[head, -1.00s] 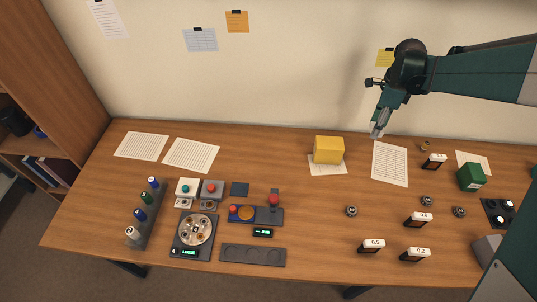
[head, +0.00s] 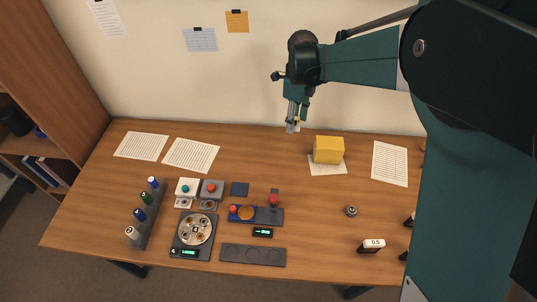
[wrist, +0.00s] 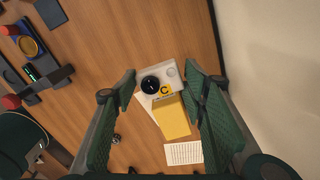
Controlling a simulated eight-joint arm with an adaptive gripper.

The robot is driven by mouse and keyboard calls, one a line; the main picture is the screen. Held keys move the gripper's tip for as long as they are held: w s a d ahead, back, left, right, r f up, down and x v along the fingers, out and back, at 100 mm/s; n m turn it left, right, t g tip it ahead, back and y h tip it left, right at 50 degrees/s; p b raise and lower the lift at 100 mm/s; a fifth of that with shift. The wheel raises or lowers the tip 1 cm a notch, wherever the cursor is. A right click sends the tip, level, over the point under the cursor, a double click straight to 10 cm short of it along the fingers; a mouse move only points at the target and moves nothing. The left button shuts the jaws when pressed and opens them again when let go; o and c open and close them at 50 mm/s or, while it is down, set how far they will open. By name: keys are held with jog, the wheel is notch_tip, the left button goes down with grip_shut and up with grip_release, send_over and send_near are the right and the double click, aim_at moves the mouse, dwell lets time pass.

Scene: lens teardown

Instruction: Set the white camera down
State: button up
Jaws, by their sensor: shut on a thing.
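The white camera (wrist: 172,72) is held between the two green fingers of my gripper (wrist: 160,78) in the wrist view. It has a dark round lens and a yellow label with a C. In the head view my gripper (head: 292,124) is above the back of the table, left of the yellow box. Only a small pale part of the camera shows at its fingertips there. The wooden table (head: 265,150) lies below, apart from the camera.
A yellow box (head: 328,149) stands on a paper sheet to the right. Several devices stand at the left and middle, including a round dial unit (head: 194,230) and a dark three-well tray (head: 252,256). The table just left of the yellow box is bare. My arm hides the right side.

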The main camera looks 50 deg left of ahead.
jog(key=s+a, duration=0.5)
jog(key=s, duration=0.4)
send_over(269, 154)
jog(key=shift+f, duration=2.5)
jog(key=shift+f, duration=0.1)
jog(key=shift+f+b, duration=0.35)
jog(key=shift+f, duration=2.7)
jog(key=shift+f, duration=1.85)
jog(key=shift+f+b, duration=0.15)
jog(key=shift+b, duration=0.25)
jog(key=o, duration=0.9)
